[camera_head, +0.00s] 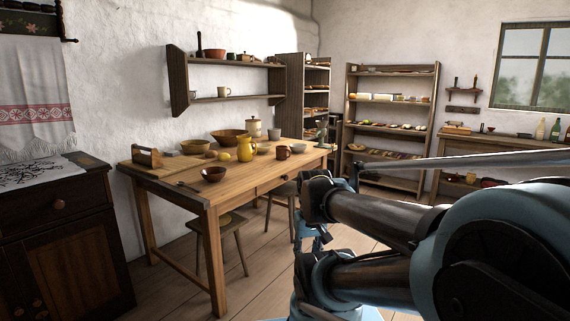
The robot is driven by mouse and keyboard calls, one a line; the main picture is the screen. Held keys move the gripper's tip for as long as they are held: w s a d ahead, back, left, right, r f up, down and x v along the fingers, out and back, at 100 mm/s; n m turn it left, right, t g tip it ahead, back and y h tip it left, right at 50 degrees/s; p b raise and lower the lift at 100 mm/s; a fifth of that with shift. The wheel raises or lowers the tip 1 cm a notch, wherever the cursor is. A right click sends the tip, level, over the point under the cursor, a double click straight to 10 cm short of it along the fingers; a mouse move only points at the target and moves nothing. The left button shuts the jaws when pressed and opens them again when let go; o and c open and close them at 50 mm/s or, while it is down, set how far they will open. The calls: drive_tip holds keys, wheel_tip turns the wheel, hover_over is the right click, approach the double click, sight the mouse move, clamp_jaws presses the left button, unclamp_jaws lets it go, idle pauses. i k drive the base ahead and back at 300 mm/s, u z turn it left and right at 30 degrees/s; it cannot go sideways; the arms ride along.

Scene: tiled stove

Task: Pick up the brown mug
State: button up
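A small brown mug (283,153) stands upright on the wooden table (222,187), toward its right part. It is right of the yellow jug and left of a pale grey bowl. My arm fills the lower right of the head view, in front of and to the right of the table. It is well apart from the mug. I cannot make out my gripper's fingers in this view.
Around the mug stand a yellow jug (246,149), a pale grey bowl (298,148), a cream lidded pot (254,128) and several bowls. A stool (222,226) stands under the table. A dark cabinet (60,240) is at left. Shelves line the walls.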

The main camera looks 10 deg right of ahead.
sight(283, 151)
drive_tip(key=u, duration=0.5)
drive_tip(key=i, duration=1.2)
drive_tip(key=z, duration=0.75)
drive_tip(key=i, duration=0.85)
drive_tip(key=z, duration=0.6)
